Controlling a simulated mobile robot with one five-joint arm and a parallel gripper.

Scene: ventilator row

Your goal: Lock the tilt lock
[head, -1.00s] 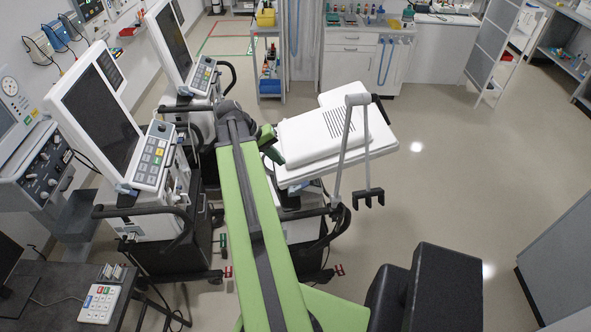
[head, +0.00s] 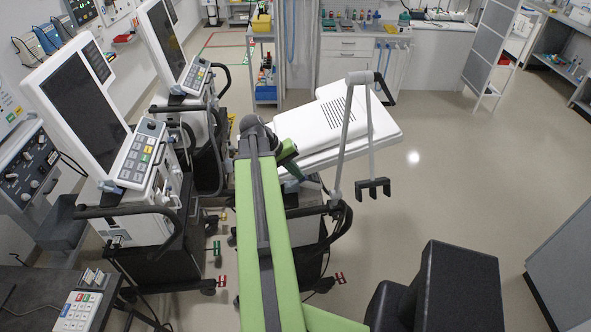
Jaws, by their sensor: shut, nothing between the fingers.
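The nearest unit to my arm is a ventilator with a white slotted head (head: 338,112), leaning back over its cart. A jointed grey support arm (head: 348,125) with a black pronged end (head: 373,188) stands at its right side. No part is clearly recognisable as the tilt lock. My green arm reaches forward to the left edge of the white head. Its short green end link points down to the right there. The fingers of my gripper cannot be made out behind it.
Two ventilators with dark screens (head: 84,100) (head: 160,45) stand upright at left. Small red pedals (head: 340,279) and a green pedal (head: 217,247) sit low by the carts. A desk keypad (head: 76,311) is at lower left. The floor (head: 450,190) at right is clear.

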